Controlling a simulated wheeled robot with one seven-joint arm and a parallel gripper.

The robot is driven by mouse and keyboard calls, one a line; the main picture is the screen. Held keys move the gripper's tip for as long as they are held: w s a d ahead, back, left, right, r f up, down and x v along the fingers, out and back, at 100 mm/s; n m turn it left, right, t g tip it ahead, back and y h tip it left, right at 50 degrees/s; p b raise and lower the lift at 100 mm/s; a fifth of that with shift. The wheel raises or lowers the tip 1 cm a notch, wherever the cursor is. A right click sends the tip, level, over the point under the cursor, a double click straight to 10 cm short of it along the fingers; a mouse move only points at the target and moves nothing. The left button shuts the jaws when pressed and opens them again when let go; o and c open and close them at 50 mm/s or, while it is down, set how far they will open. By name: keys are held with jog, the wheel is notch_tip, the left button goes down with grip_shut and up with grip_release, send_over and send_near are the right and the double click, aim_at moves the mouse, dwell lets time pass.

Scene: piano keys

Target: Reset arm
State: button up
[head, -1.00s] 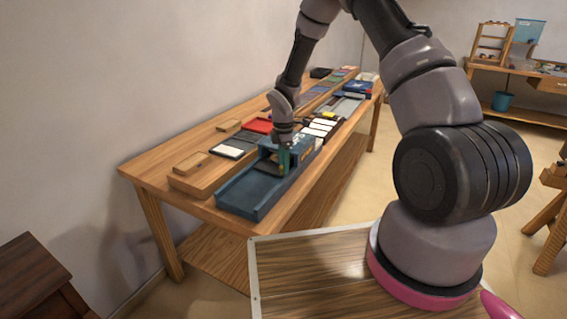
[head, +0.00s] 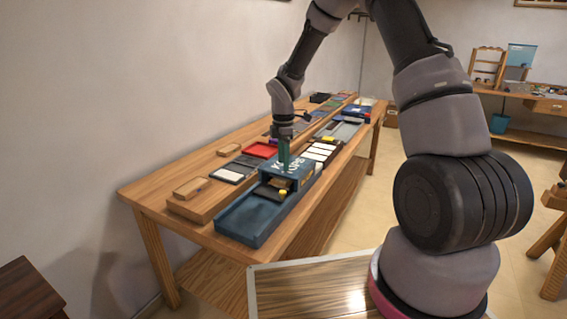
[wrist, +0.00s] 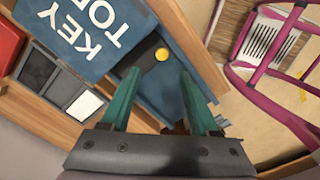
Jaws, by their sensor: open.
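My gripper (head: 284,152) has green fingers and hangs over the blue box with white lettering (head: 295,168) on the wooden table. In the wrist view its two fingers (wrist: 160,98) are spread apart with nothing held between them. The lettering on the blue box (wrist: 85,30) reads partly as "KEY TO". Beyond the fingertips, a dark piece with a yellow knob (wrist: 161,54) lies in the blue tray (wrist: 200,103). The yellow knob also shows in the head view (head: 283,192), at the inner end of the long blue tray (head: 245,222).
The wooden table (head: 150,195) runs along the wall. White keys (head: 318,153) lie behind the blue box.

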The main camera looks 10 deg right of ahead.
jog(key=s+d+r+m+t, duration=0.1)
jog(key=s+d+r+m, duration=0.25)
jog(key=r, duration=0.45)
jog(key=s+d+r+m+t, duration=0.15)
jog(key=s+r+m, duration=0.25)
jog(key=r, duration=0.4)
jog(key=s+d+r+m+t, duration=0.1)
jog(key=s+d+r+m, duration=0.25)
jog(key=r, duration=0.35)
jog(key=s+d+r+m+t+y, duration=0.1)
jog(key=s+r+m+t, duration=0.1)
jog(key=s+r+m, duration=0.2)
jog(key=s+d+r+m+t+y, duration=0.1)
jog(key=s+r+m, duration=0.4)
jog(key=s, duration=0.8)
jog(key=m, duration=0.3)
jog(key=shift+d+r+m+t, duration=0.2)
jog(key=shift+d+m+t, duration=0.05)
jog(key=shift+m+t, duration=0.1)
jog(key=shift+w, duration=0.15)
